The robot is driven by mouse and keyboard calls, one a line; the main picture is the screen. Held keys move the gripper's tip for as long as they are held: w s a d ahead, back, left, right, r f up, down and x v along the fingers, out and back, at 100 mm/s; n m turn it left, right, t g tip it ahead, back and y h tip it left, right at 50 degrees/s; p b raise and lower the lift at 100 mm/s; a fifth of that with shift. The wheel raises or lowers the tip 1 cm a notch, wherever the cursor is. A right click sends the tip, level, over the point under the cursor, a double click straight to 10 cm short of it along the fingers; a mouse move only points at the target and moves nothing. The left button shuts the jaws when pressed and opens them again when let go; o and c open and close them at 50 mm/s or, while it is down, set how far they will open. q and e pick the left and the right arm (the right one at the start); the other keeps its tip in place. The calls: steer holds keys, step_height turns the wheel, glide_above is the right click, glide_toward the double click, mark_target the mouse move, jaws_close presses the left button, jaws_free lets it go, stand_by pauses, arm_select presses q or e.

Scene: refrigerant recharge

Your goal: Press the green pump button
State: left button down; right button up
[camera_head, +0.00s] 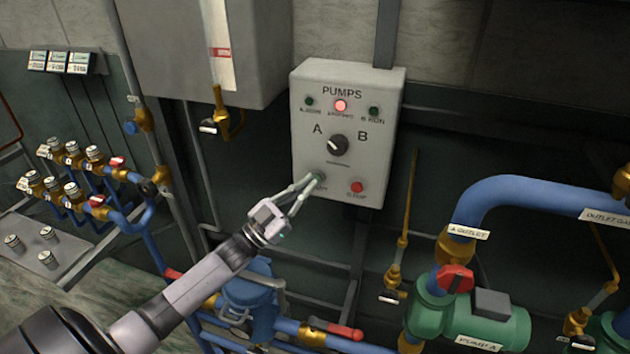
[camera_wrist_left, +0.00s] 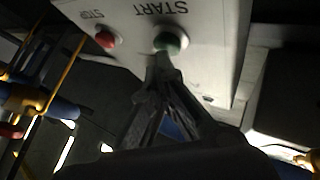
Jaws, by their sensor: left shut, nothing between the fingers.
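The grey PUMPS control box (camera_head: 375,110) hangs on the wall in the head view. Its green button (camera_head: 319,176) is at the lower left of the face, and it shows in the left wrist view (camera_wrist_left: 171,42) under the word START. My left gripper (camera_head: 312,182) is shut and empty, with its fingertips at the green button. In the wrist view the fingertips (camera_wrist_left: 160,62) overlap the button's edge. I cannot tell whether they touch it or whether it is pushed in. My right gripper is not in view.
The red stop button (camera_head: 357,187) sits right of the green one. An A/B selector knob (camera_head: 338,146) and a lit red lamp (camera_head: 341,105) are above. Blue pipes and a green pump (camera_head: 470,318) stand at the lower right. Valves (camera_head: 75,175) are at the left.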

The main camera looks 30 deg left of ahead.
arm_select(q)
steer(key=shift+w+a, duration=0.1)
steer(key=shift+w, duration=0.2)
steer(key=shift+s+r, duration=0.1)
steer(key=shift+s, duration=0.05)
stand_by(0.6)
steer(key=shift+s+d+p, duration=0.25)
steer(key=shift+s+p, duration=0.15)
steer(key=shift+s, duration=0.35)
steer(key=s+p, duration=0.1)
steer(key=s, duration=0.1)
steer(key=s+d+p, duration=0.1)
steer(key=s, duration=0.1)
steer(key=shift+s+p, duration=0.35)
steer(key=shift+s, duration=0.05)
steer(key=shift+d, duration=0.1)
stand_by(0.4)
